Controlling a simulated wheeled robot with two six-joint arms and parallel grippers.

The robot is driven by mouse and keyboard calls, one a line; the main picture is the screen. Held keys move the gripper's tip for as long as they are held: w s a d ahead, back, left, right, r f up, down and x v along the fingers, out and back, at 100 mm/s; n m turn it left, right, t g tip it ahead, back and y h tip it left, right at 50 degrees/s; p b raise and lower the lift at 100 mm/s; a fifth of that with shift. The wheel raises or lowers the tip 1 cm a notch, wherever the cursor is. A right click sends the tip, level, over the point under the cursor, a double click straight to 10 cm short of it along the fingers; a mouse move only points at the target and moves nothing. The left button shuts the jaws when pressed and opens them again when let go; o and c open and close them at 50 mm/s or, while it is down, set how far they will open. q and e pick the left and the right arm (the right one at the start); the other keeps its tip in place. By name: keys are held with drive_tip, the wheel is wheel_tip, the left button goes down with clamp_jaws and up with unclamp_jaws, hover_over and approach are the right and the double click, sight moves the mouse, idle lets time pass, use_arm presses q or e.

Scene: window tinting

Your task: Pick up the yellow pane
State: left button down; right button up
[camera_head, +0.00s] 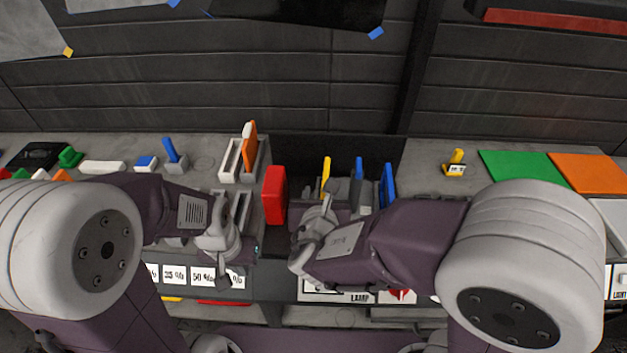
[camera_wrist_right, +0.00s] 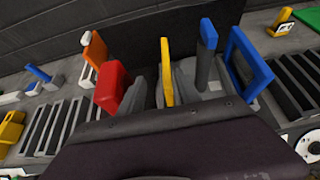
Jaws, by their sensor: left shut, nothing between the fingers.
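The yellow pane (camera_head: 326,174) stands upright and thin in the dark recess at mid-bench, between a red pane (camera_head: 274,194) and blue panes (camera_head: 359,168). In the right wrist view the yellow pane (camera_wrist_right: 167,72) shows beyond my wrist, with its lower end hidden. My right gripper (camera_head: 326,204) is just on the near side of the yellow pane in the head view. My left gripper (camera_head: 221,208) is shut and empty, over the slotted rack left of the red pane.
A small yellow-handled item (camera_head: 456,162) and flat green (camera_head: 522,167) and orange (camera_head: 590,172) sheets lie on the right bench. The back wall is close behind.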

sight(323, 182)
drive_tip(key=x, duration=0.3)
drive_tip(key=shift+w+d+f, duration=0.1)
drive_tip(key=shift+w+d, duration=0.05)
drive_tip(key=shift+d, duration=0.1)
drive_tip(key=shift+w+a+f, duration=0.15)
drive_tip(key=shift+w+a, duration=0.15)
drive_tip(key=x, duration=0.5)
drive_tip(key=shift+d, duration=0.4)
drive_tip(key=shift+w+a, duration=0.15)
clamp_jaws()
idle(0.4)
